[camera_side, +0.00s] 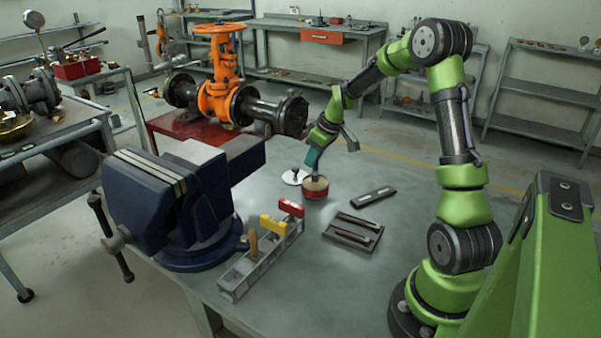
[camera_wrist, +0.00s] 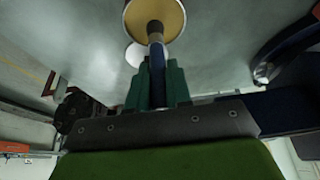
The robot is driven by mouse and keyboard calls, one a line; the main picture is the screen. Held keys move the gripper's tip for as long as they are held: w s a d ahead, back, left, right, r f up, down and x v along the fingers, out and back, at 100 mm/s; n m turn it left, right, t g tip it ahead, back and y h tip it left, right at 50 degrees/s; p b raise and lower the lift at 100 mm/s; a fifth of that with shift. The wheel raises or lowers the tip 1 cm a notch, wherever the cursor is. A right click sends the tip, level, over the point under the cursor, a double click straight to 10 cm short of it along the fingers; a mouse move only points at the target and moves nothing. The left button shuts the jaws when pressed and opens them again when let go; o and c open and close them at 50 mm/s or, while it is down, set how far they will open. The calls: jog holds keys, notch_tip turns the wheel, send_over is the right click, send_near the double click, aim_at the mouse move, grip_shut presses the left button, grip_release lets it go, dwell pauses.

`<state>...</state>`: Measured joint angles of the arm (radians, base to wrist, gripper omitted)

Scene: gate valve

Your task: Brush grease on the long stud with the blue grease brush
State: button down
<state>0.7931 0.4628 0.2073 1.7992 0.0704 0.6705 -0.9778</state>
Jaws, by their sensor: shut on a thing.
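My gripper (camera_side: 313,157) is over the table with its teal fingers pointing down, and it is shut on the blue grease brush. In the wrist view the blue handle (camera_wrist: 157,62) stands between the teal fingers (camera_wrist: 157,88). The brush's dark lower end reaches over the round tin of yellowish grease (camera_wrist: 153,12); I cannot tell how deep the bristles sit. The red-sided tin (camera_side: 315,193) stands right under my gripper in the side view. Two rod-like studs (camera_side: 360,222) lie in a dark tray (camera_side: 336,236) nearer the camera; which is the long stud is unclear.
A white lid (camera_side: 294,176) lies left of the tin. A flat dark holder (camera_side: 373,197) lies to its right. A grey rack (camera_side: 262,266) with red, yellow and wooden-handled items stands in front of the blue vise (camera_side: 185,200). An orange gate valve (camera_side: 222,85) stands behind.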

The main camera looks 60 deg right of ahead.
jog(key=shift+f, duration=0.45)
dwell(1.1)
jog(key=shift+r, duration=3.6)
